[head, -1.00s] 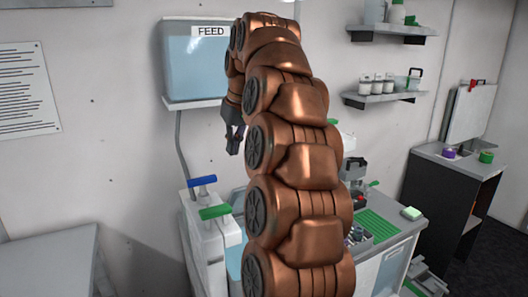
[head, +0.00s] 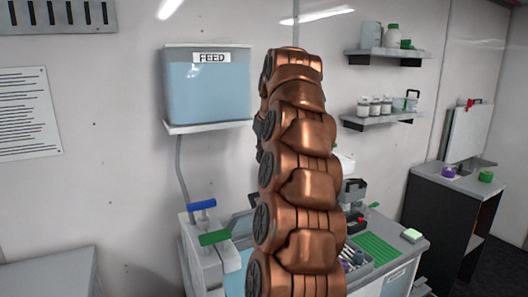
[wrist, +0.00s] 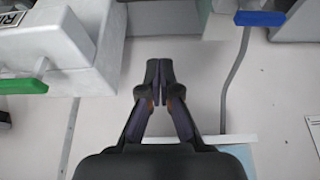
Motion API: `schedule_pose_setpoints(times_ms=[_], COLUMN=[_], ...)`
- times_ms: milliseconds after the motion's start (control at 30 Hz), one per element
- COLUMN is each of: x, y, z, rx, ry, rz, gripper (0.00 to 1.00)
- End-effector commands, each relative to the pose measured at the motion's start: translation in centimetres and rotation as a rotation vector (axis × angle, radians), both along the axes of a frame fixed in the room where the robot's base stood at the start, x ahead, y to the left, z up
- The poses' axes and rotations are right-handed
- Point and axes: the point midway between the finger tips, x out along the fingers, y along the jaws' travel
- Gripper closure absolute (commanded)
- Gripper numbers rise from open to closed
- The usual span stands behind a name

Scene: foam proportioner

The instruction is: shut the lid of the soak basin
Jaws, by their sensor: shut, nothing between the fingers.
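The FEED tank (head: 208,90) hangs on the wall at left. A workbench with a green mat (head: 378,250) stands between the valves and the dark cabinet. Wall shelves (head: 385,57) hold bottles. Purple (head: 449,172) and green (head: 486,176) rolls lie on the cabinet top.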

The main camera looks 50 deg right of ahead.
Motion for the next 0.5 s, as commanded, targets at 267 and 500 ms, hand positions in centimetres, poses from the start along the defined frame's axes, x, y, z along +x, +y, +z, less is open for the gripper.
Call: schedule_pose_setpoints(times_ms=[267, 500], x=[0.8, 1.5], y=[-0.2, -0.5], z=[-1.9, -3.7], rx=[0.002, 0.001], ry=[0.002, 0.001], rz=[0.0, 0.0], gripper=[1.0, 1.0])
